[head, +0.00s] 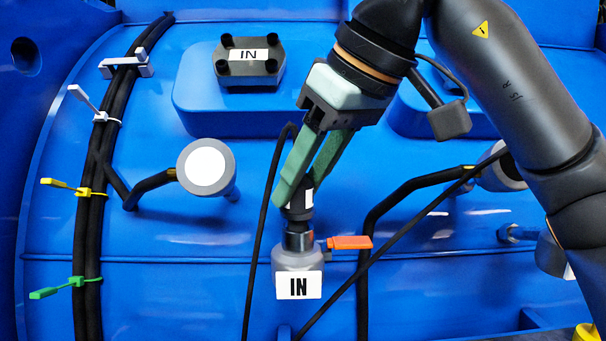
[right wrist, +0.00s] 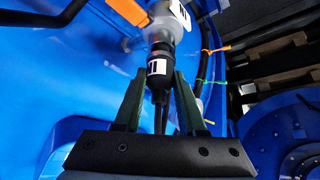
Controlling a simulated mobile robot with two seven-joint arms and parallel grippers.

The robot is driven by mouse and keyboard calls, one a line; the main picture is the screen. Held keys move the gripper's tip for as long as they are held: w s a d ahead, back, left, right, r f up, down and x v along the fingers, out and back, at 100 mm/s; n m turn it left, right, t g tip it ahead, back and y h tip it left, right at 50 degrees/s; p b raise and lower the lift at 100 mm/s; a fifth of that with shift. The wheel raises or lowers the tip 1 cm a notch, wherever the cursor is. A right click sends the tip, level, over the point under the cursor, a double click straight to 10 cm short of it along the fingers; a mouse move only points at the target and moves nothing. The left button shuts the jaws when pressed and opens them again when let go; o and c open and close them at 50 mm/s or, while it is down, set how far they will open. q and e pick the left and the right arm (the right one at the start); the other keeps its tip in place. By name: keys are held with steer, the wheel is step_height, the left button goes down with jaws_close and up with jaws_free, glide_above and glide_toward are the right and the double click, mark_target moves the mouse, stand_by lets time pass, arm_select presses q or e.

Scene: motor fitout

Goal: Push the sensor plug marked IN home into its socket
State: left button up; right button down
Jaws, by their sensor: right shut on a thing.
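The black sensor plug (head: 299,210) has a white label, partly hidden by the fingers in the head view. My right gripper (head: 298,192) is shut on it, with the green fingers on either side. The plug also shows between the fingers in the right wrist view (right wrist: 158,80), its cable running back between them. The grey socket (head: 298,259) marked IN is straight below the plug, with an orange lever (head: 350,242) at its right. The plug's lower end is at the socket's mouth; how deep it sits I cannot tell. My left gripper is not in view.
A black IN-marked block (head: 248,62) sits on a blue raised pad. A round white-faced part (head: 206,167) stands left of the plug. Black cables with coloured ties (head: 83,192) run down the left. Loose cables pass on both sides of the socket.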

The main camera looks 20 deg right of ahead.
steer(key=shift+f+b, duration=0.3)
steer(key=shift+f, duration=0.4)
steer(key=shift+c, duration=2)
jaws_free()
steer(key=p+v, duration=0.2)
steer(key=v, duration=1)
steer(key=shift+r+p, duration=0.25)
steer(key=shift+p, duration=0.05)
steer(key=shift+s, duration=0.15)
